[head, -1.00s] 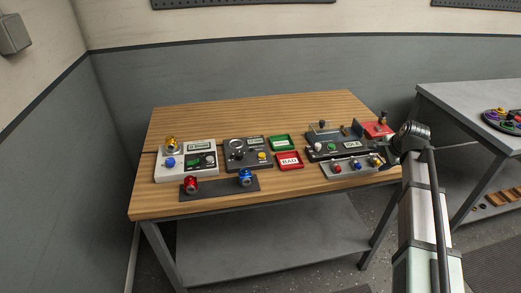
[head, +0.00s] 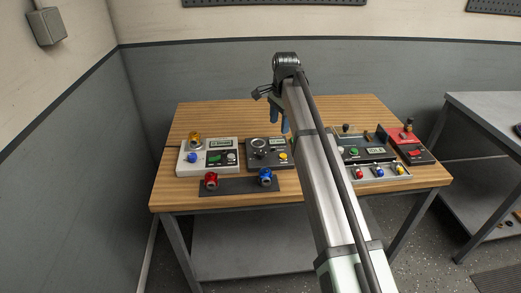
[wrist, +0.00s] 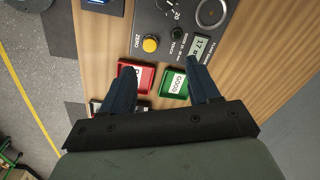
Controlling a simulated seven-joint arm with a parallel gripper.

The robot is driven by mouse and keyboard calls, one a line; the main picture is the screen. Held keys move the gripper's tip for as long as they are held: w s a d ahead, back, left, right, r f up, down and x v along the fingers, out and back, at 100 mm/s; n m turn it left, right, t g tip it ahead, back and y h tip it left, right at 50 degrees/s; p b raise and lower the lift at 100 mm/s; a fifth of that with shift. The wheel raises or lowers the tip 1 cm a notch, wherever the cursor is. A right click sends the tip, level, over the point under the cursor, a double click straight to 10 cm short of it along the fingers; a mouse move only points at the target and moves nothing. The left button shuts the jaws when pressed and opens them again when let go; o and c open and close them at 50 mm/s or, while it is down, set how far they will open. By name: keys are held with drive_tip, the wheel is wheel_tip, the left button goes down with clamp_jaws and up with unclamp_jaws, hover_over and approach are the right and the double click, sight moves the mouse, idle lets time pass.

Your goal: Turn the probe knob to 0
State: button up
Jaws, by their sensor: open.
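The dark gauge box (head: 256,161) stands on the wooden bench, left of my arm in the head view. It also shows at the top of the wrist view (wrist: 150,22). A small black knob (wrist: 172,4), with a 20 mark beside it, is cut by the top edge of the wrist view; its pointer and label are not readable, so I cannot confirm it is the probe knob. A yellow button (wrist: 150,44) marked ZERO and a small display (wrist: 202,44) are on the same box. My gripper (wrist: 158,67) is open and empty above the trays; it also shows in the head view (head: 279,122).
A red tray (wrist: 148,76) and a green tray (wrist: 171,86) lie below the fingers. A white box (head: 190,169) with an amber lamp stands left; a mat (head: 238,187) with red and blue parts lies in front. More panels (head: 390,172) stand right.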

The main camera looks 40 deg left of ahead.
approach(261, 152)
drive_tip(key=shift+n+h, duration=0.3)
drive_tip(key=shift+h, duration=0.1)
drive_tip(key=f, duration=0.8)
drive_tip(key=shift+a+f, duration=0.25)
drive_tip(key=shift+a, duration=0.1)
drive_tip(key=shift+c, duration=0.2)
drive_tip(key=c, duration=1)
